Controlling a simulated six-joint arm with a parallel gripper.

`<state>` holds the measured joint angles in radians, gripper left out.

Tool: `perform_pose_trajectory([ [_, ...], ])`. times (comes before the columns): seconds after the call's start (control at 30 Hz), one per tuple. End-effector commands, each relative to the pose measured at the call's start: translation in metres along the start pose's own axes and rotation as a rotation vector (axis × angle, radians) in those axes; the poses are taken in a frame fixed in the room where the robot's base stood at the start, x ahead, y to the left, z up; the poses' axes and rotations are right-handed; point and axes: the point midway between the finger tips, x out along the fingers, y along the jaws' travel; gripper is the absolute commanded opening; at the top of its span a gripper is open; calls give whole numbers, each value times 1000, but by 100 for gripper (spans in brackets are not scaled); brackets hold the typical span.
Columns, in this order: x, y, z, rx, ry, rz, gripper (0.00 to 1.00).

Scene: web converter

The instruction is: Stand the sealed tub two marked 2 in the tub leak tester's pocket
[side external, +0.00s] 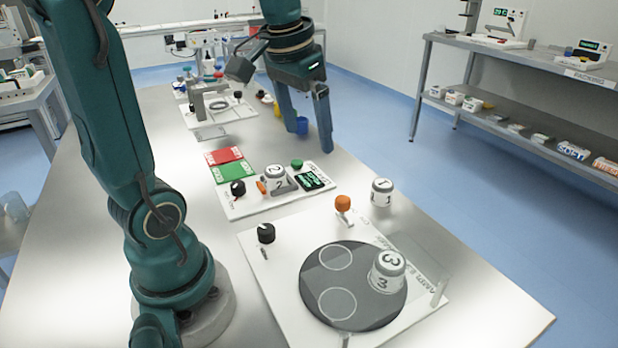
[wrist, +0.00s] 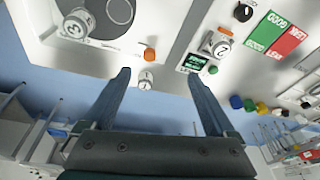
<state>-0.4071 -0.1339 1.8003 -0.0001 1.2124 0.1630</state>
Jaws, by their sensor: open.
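My gripper (side external: 312,143) is open and empty, above the table behind that board and apart from the tub. Its two fingers (wrist: 158,76) are spread wide in the wrist view.
The tub marked 3 (side external: 387,272) stands on a dark round plate (side external: 340,255) with empty ringed places. The tub marked 1 (side external: 382,191) stands near an orange knob (side external: 343,203). Red (side external: 223,156) and green (side external: 233,171) mats lie behind the board. A blue cup (side external: 301,125) is near my fingers.

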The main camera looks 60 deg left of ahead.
Motion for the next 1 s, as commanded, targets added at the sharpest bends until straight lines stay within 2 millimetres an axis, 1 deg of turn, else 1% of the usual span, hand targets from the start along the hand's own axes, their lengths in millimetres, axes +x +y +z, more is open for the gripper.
perform_pose_trajectory([
  [0.03,-4,17,14,40,37,12,91],
  [0.1,-5,34,33,80,82,29,91],
  [0.2,-2,54,60,132,139,60,91],
  [0.3,3,67,83,174,186,90,91],
  [0.4,8,74,99,200,217,114,91],
  [0.5,12,77,108,215,233,127,91],
  [0.6,13,79,111,219,238,132,91],
  [1.0,13,78,111,218,236,131,91],
])
